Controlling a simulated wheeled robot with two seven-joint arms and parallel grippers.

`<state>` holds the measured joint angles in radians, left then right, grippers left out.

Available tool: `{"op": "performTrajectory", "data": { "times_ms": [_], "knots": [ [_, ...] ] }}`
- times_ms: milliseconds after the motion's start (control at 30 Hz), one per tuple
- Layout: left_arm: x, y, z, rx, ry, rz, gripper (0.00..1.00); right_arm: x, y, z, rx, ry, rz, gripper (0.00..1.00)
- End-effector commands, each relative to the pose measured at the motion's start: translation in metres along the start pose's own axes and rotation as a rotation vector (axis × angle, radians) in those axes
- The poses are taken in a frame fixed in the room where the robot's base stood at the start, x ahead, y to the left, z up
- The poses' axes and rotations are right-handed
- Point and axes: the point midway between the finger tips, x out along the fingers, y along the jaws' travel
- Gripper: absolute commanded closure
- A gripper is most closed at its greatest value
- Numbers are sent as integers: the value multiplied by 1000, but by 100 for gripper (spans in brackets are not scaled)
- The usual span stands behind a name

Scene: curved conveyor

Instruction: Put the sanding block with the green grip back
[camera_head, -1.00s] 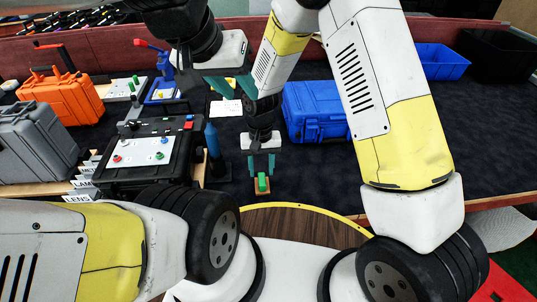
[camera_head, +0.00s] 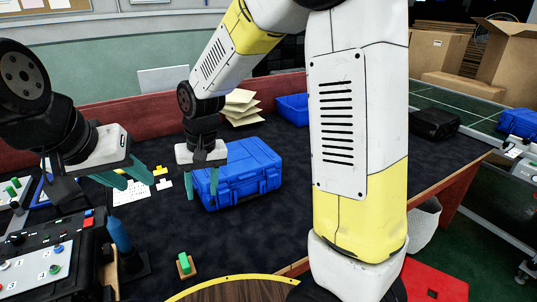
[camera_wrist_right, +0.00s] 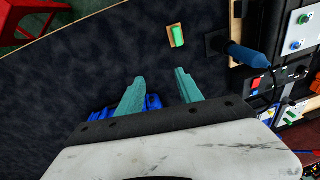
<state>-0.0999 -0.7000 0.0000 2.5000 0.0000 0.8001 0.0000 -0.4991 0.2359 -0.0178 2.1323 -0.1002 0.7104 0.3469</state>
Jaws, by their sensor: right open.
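The sanding block with the green grip (camera_head: 186,264) rests on the dark table top near the curved front edge. It also shows near the top of the right wrist view (camera_wrist_right: 177,36), apart from the fingers. My right gripper (camera_head: 202,190) is open and empty, raised in front of the blue case, farther back than the block. Its two teal fingers stand apart in the right wrist view (camera_wrist_right: 158,88). My left gripper (camera_head: 122,181) is at the left, above the table, with its fingers apart and nothing seen between them.
A blue case (camera_head: 252,170) stands behind my right gripper. A blue bottle-like tool (camera_head: 118,235) stands upright left of the block, beside a black panel case (camera_head: 75,252). A blue bin (camera_head: 293,108) and stacked paper (camera_head: 238,108) lie at the back. Bare table lies right of the block.

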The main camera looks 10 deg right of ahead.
Motion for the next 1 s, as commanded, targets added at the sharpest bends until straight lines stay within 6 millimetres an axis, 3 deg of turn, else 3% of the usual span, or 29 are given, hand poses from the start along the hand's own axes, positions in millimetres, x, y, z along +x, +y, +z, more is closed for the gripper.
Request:
{"op": "performTrajectory", "data": {
  "times_ms": [33, 200, 400, 633, 1000],
  "knots": [
    [0, 0, 0, 0, 0, 0, 64, -26, 17, 5, 19, 44, -15, 57],
    [0, 0, 0, 0, 0, 0, 64, -93, 66, 36, 59, 171, -43, 57],
    [0, 0, 0, 0, 0, 0, 64, -146, 108, 90, 95, 322, -43, 57],
    [0, 0, 0, 0, 0, 0, 64, -169, 129, 134, 116, 434, -20, 57],
    [0, 0, 0, 0, 0, 0, 64, -172, 132, 143, 117, 456, -14, 57]
  ]
}}
